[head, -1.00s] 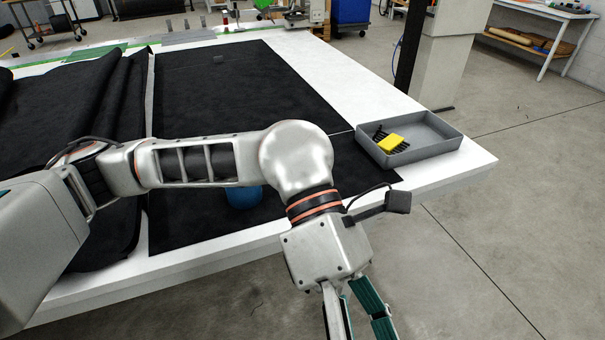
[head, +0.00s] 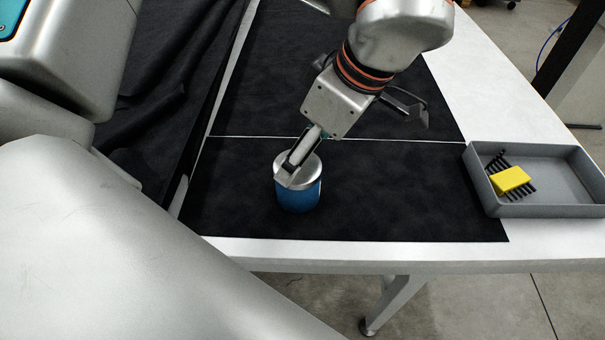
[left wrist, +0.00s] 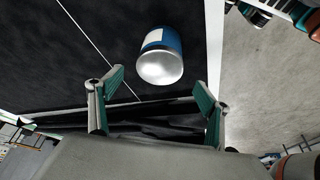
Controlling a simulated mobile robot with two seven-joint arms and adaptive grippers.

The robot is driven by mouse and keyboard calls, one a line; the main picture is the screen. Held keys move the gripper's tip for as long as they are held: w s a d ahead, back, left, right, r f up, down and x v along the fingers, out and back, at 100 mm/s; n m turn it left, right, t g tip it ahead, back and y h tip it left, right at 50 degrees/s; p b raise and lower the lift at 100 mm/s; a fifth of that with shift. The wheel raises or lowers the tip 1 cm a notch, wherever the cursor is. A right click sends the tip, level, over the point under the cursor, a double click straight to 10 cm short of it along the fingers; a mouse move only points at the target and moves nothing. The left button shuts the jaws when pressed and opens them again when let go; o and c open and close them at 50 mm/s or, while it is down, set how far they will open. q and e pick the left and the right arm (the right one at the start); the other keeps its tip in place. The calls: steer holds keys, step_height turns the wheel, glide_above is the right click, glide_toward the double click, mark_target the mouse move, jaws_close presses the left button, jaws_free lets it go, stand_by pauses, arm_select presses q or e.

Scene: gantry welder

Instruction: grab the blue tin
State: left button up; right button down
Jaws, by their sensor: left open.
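The blue tin (head: 299,196) stands upright on the black cloth near the table's front edge, with a silver lid. My left gripper (head: 294,166) is above it in the head view, one finger covering part of the lid. In the left wrist view my left gripper (left wrist: 161,82) is open and empty. Contact cannot be told. Teal and dark parts at the top right corner look like my right gripper (left wrist: 262,10), cut off by the frame.
A grey tray (head: 550,211) stands at the right of the white table, holding a yellow block (head: 511,180) and a black comb-like piece (head: 497,160). Bunched black cloth (head: 170,90) lies on the left. The flat cloth around the tin is clear.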

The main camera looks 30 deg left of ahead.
mark_target(298, 182)
arm_select(q)
steer(key=x, duration=0.6)
steer(key=shift+d+f, duration=0.1)
steer(key=c, duration=1.6)
